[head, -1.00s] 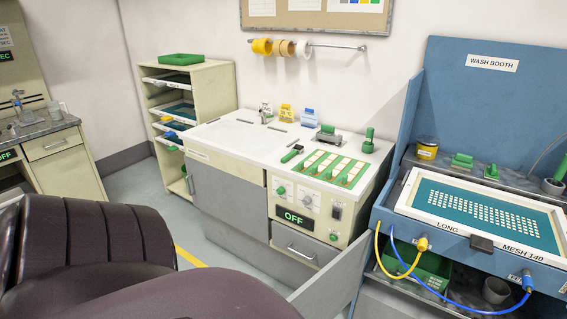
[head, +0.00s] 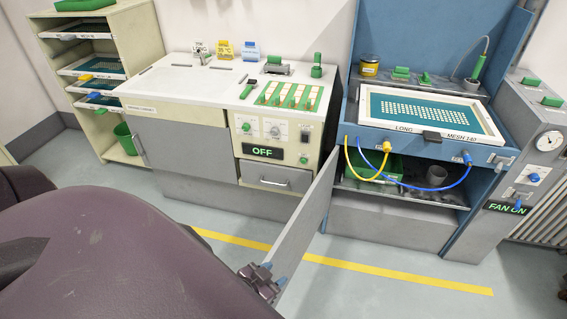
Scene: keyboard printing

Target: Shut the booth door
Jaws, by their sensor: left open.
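The booth door (head: 305,229) is a thin grey panel hinged at the left side of the blue wash booth (head: 349,90). It stands open and swings out toward me, so the booth's lower compartment is uncovered. My left gripper (head: 268,277), dark with blue fingertips, is open at the free, near end of the door. I cannot tell whether its fingers touch the door or straddle its edge. My right gripper is not in view.
In the lower compartment are a green bin (head: 385,166), a grey cup (head: 436,178) and yellow and blue hoses (head: 432,188). A cream cabinet (head: 279,179) stands left of the booth. Floor before the booth is clear, with a yellow line (head: 400,280). My dark arm fills the lower left.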

